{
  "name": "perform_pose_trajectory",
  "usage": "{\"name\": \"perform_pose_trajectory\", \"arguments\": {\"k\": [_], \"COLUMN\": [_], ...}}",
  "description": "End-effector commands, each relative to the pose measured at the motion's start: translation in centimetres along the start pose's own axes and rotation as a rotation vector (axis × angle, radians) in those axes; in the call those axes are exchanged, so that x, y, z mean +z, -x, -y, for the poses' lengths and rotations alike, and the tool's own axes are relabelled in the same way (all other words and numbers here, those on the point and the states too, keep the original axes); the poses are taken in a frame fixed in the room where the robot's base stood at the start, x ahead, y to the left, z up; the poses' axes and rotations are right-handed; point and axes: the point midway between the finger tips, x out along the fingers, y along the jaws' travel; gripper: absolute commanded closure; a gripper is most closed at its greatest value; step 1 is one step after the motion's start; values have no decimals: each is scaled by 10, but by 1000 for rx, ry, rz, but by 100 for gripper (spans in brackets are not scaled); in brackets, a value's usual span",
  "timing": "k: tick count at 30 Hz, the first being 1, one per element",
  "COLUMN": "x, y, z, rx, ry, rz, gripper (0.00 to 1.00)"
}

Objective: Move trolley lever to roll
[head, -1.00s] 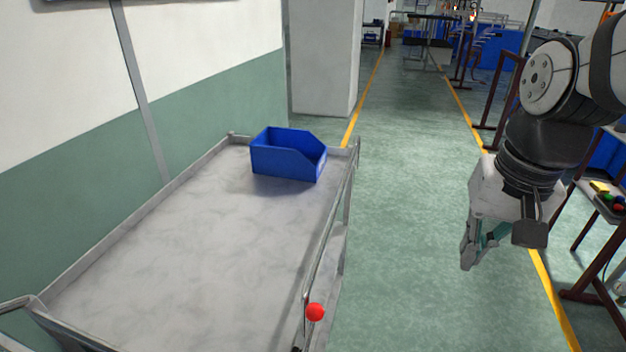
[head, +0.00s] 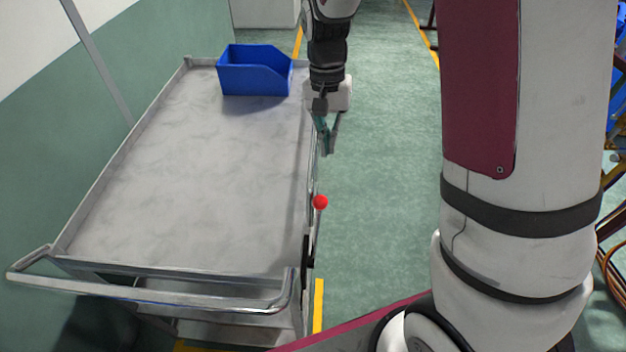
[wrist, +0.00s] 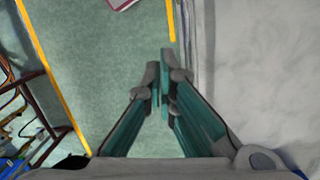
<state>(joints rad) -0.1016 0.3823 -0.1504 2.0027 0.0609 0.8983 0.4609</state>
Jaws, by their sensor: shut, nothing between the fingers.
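The trolley (head: 200,160) is a grey metal cart with a raised rim and a push handle at its near end. Its lever shows as a red ball knob (head: 320,202) on the right side, near the front right corner. My gripper (head: 327,152) is beyond the knob and a little above it in the head view, beside the trolley's right edge, pointing down. It is shut and empty, apart from the knob. In the wrist view the shut fingertips (wrist: 159,70) are over the floor beside the trolley's edge (wrist: 200,60). The knob cannot be made out there.
A blue open bin (head: 254,72) stands on the trolley's far right corner. A green and white wall (head: 60,130) is close on the left. The green floor aisle (head: 385,150) on the right is clear. Dark red frames and cables are at the far right edge.

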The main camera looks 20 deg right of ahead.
Motion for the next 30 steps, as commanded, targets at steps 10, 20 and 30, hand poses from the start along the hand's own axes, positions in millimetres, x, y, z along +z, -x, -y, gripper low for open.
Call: {"name": "perform_pose_trajectory", "arguments": {"k": [10,20,30], "x": [0,1,11], "y": [-2,-46,-96], "z": [0,-1,-1], "rx": [0,2,-1], "ry": [0,-2,2], "rz": [0,4,0], "gripper": [100,100,100]}}
